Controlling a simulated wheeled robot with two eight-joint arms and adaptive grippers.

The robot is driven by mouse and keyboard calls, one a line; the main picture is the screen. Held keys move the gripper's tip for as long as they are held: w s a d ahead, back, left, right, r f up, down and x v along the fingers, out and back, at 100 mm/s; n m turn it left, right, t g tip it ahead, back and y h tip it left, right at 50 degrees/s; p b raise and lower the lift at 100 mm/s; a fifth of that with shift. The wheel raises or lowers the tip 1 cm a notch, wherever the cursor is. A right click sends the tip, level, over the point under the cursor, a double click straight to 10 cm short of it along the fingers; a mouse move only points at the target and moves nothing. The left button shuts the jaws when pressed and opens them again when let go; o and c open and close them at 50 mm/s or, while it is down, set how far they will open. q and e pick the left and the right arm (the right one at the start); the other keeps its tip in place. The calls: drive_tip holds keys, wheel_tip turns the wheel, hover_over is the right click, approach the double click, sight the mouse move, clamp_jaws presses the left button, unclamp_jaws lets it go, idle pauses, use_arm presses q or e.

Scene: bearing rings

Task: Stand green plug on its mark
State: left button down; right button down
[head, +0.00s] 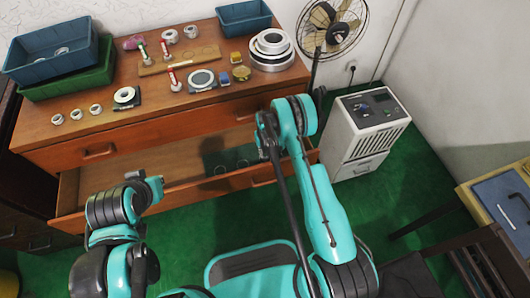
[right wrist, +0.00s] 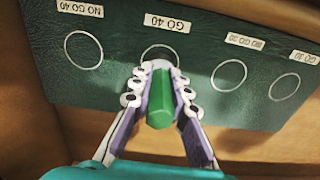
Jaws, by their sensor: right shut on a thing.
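The green plug (right wrist: 160,112) is held between the two fingers of my right gripper (right wrist: 161,90) in the right wrist view. A pale grey end of it points toward the dark green mat (right wrist: 115,85). That end overlaps the lower part of the white ring mark labelled GO 40 (right wrist: 160,52); whether it touches the mat I cannot tell. In the head view my right gripper (head: 264,134) reaches down over the open drawer, and the plug is not clearly visible there. My left gripper (head: 150,183) is at the lower left, away from the mat; its fingers are unclear.
Other ring marks lie on the mat: NO GO 40 (right wrist: 84,50) to one side, two more (right wrist: 229,75) to the other. The open drawer (head: 150,172) has wooden walls around the mat. Rings, gauges and blue bins (head: 50,50) crowd the cabinet top (head: 70,140).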

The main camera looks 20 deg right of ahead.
drive_tip(key=shift+f, duration=0.15)
idle(0.5)
drive_tip(key=c, duration=1.4)
unclamp_jaws()
wheel_tip(320, 180, up, 12)
drive_tip(key=s+r+t, duration=0.2)
drive_tip(key=s+r, duration=0.2)
drive_tip(key=r, duration=0.8)
drive_tip(key=s+r+t, duration=0.1)
drive_tip(key=s+r, duration=0.3)
drive_tip(key=r, duration=0.8)
drive_tip(key=s+r+t, duration=0.2)
drive_tip(key=s+r, duration=0.1)
drive_tip(key=s, duration=0.6)
drive_tip(key=s+r+t, duration=0.2)
drive_tip(key=s+r, duration=0.2)
drive_tip(key=s, duration=0.4)
drive_tip(key=shift+s, duration=0.4)
